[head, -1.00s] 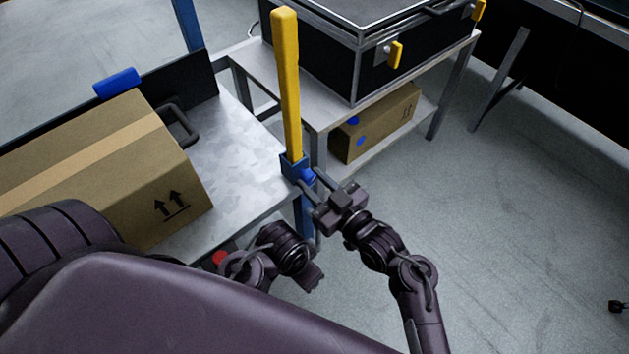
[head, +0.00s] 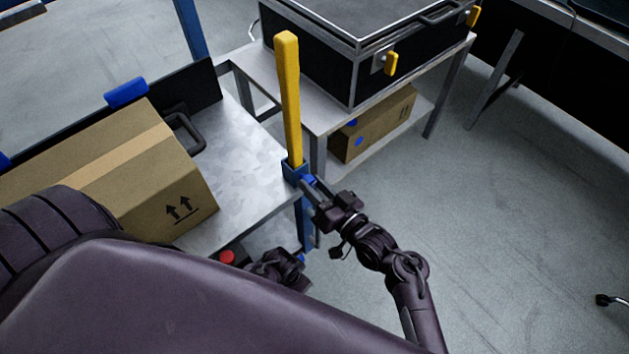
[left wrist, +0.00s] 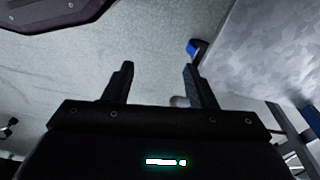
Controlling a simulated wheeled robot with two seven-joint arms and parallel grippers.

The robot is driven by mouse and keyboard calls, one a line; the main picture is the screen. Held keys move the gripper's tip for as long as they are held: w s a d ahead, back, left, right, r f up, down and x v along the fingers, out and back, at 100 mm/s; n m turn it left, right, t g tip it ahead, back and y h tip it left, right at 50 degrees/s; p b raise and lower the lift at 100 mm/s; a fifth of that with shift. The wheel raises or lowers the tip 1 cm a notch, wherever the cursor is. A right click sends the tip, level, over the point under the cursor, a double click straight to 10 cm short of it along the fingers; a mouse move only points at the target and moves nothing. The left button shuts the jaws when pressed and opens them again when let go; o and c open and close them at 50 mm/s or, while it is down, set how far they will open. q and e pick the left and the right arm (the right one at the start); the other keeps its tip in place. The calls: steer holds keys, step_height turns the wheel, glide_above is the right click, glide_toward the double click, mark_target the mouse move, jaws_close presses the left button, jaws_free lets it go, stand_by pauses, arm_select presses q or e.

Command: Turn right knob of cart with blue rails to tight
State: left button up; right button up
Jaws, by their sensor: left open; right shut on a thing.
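The cart's metal deck (head: 245,180) carries a cardboard box. At its right corner a yellow post (head: 289,95) stands in a blue socket (head: 294,173) on a blue rail. The blue right knob (head: 309,181) sits on the side of that socket, partly hidden by my fingers. My right gripper (head: 316,189) is shut on this knob. My left gripper (left wrist: 158,85) is open and empty in the left wrist view, with a blue piece (left wrist: 196,46) beyond its right finger by the deck edge. In the head view my left arm is low below the deck, its fingertips unclear.
The cardboard box (head: 130,175) fills the deck's left part. Behind the post, a grey table (head: 330,112) holds a black case (head: 345,50), with another box (head: 375,122) on its lower shelf. A red round piece (head: 227,257) shows under the deck.

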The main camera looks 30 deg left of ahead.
arm_select(q)
steer(key=shift+s+a+f, duration=0.15)
steer(key=shift+s+f, duration=0.05)
steer(key=shift+f, duration=0.35)
steer(key=shift+s+a+f, duration=0.15)
steer(key=shift+f, duration=0.4)
arm_select(e)
steer(key=shift+m, duration=0.5)
steer(key=o, duration=1)
steer(key=shift+s+d+p, duration=0.1)
steer(key=shift+d+p, duration=0.2)
arm_select(q)
steer(key=shift+s+a+f+p, duration=0.2)
steer(key=shift+s+f+p, duration=0.1)
steer(key=shift+f, duration=0.35)
steer(key=shift+s+a+f+p, duration=0.2)
steer(key=shift+s+f, duration=0.1)
steer(key=shift+f, duration=0.3)
arm_select(e)
steer(key=v, duration=0.7)
steer(key=shift+d, duration=0.1)
